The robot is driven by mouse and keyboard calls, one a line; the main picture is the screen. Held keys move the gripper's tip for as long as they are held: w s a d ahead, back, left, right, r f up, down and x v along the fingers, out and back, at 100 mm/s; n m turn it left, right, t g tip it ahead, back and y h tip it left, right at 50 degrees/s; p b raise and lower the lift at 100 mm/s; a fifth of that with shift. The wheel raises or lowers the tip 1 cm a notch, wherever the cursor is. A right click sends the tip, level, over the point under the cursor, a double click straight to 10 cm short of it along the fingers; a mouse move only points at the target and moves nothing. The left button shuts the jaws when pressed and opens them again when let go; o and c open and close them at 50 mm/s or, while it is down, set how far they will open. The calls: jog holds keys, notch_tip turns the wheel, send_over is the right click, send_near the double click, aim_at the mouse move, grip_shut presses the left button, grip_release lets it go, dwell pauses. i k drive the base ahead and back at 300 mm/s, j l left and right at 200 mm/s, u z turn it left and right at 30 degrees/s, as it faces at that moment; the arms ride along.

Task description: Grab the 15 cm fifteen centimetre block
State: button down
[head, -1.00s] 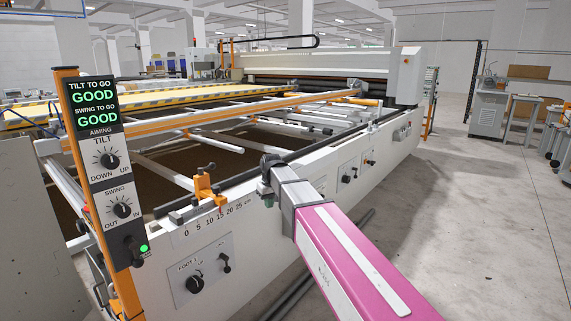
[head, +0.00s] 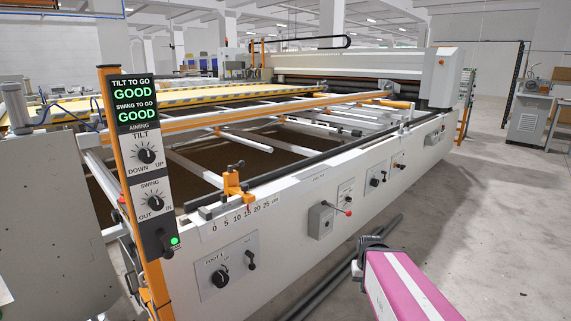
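A scale marked 0 to 25 cm (head: 240,221) runs along the near end of the white machine rail. An orange clamp-like piece (head: 235,188) with black knobs stands on the rail above the scale. A low grey block (head: 206,212) lies on the rail near the 0 mark. I cannot tell whether either is the 15 cm block. My pink arm reaches in from the lower right, in front of the rail and apart from it. Its dark grey joint shows at its far end; no gripper fingers can be made out.
A control post (head: 145,180) at the left reads GOOD for tilt and swing. A FOOT panel (head: 229,270) and a grey box with a red-tipped lever (head: 321,220) sit on the machine's front. Dark pipes (head: 335,283) lie below. Floor at the right is clear.

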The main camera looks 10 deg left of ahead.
aim_at(225, 203)
jog(key=u, duration=1.35)
